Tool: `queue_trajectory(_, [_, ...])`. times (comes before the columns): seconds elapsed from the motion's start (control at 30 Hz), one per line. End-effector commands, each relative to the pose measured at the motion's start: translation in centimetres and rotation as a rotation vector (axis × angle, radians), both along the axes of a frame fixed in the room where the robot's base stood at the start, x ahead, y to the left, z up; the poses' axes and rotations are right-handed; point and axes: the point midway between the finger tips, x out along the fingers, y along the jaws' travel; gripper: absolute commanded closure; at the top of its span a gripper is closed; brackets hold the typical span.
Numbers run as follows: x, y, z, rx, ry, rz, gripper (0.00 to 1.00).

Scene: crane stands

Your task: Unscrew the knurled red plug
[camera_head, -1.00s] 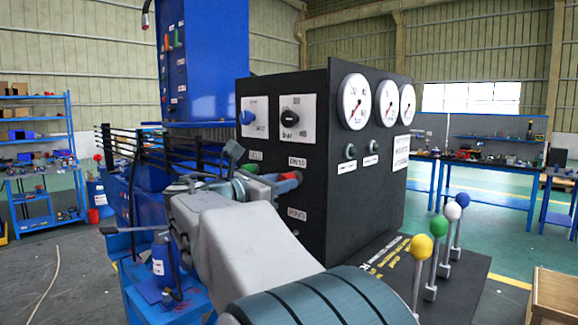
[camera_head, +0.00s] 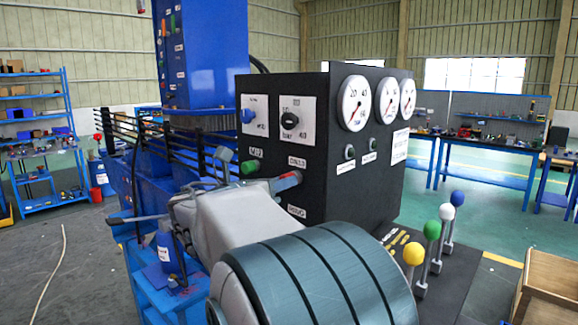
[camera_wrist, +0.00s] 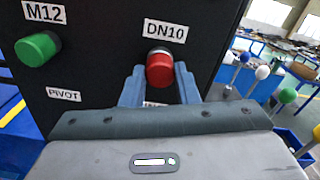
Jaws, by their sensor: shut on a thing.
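The red plug (camera_wrist: 159,70) sits in the front of the black panel, under the DN10 label, in the wrist view. My gripper (camera_wrist: 160,88) has one finger on each side of the plug and is shut on it. In the head view the red plug (camera_head: 287,180) shows at the panel's left part, with my gripper (camera_head: 280,184) at it and my arm in front. The plug's knurling is too small to make out. A green plug (camera_wrist: 38,49) under the M12 label sits to its left; it also shows in the head view (camera_head: 250,167).
Above are a blue knob (camera_head: 247,116) and a black knob (camera_head: 290,120); gauges (camera_head: 355,103) are at the right. Levers with yellow (camera_head: 414,253), green, white and blue balls stand at the lower right. A blue machine (camera_head: 205,55) stands behind on the left.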

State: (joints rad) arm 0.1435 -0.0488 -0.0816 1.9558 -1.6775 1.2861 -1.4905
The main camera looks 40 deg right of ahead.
Motion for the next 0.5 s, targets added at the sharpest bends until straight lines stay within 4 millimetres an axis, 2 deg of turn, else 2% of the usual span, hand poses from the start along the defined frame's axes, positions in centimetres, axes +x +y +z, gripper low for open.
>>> queue_trajectory(0.2, [0.03,0.05,0.01,-0.005,0.102,0.000,1.00])
queue_trajectory(0.5, [0.03,0.05,-0.24,-0.005,0.109,0.000,1.00])
